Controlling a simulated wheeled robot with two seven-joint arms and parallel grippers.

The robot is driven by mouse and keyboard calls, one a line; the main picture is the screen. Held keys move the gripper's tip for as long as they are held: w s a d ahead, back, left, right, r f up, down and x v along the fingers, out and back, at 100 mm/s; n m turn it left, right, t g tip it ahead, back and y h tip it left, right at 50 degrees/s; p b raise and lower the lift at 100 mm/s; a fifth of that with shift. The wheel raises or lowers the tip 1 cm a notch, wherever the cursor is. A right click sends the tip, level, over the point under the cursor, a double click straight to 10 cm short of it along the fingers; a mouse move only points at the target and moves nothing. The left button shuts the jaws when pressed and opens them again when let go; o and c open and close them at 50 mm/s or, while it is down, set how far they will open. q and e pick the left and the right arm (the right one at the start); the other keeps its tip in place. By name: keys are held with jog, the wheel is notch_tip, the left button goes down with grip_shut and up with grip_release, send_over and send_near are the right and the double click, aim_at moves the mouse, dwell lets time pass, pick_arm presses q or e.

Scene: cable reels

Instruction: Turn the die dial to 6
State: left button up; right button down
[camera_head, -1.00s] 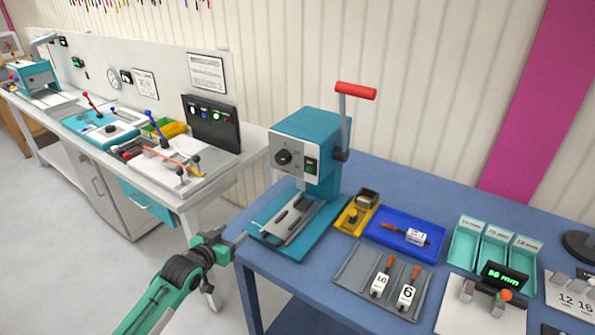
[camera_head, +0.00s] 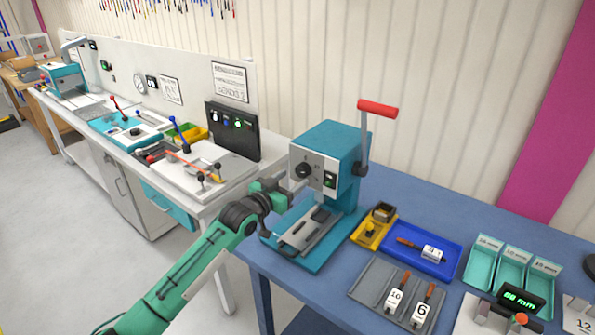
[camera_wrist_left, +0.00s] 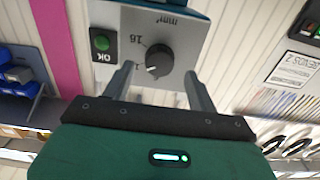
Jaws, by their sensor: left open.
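The die dial is a round black knob (camera_head: 303,170) on the grey front panel of a teal crimping press (camera_head: 330,150). The left wrist view shows the knob (camera_wrist_left: 159,60) close up and upside down, with "16" and "mm²" printed near it. Its white pointer line points to the lower left there, towards a partly readable mark, not at the "16". My left gripper (camera_head: 291,184) is open in front of the panel. In the left wrist view its two fingers (camera_wrist_left: 160,85) stand on either side below the knob, seemingly short of it. My right gripper is out of view.
A green OK button (camera_wrist_left: 101,43) sits beside the knob. The press has a red-handled lever (camera_head: 378,108). On the blue table (camera_head: 420,200) are a yellow tray (camera_head: 368,235), a blue tray (camera_head: 450,268) and a grey tray (camera_head: 370,283) with dies marked 10 and 6.

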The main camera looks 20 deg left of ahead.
aim_at(300, 173)
pick_arm(q)
jog(key=shift+p+x, duration=0.35)
jog(key=shift+x, duration=1.4)
jog(key=c, duration=1)
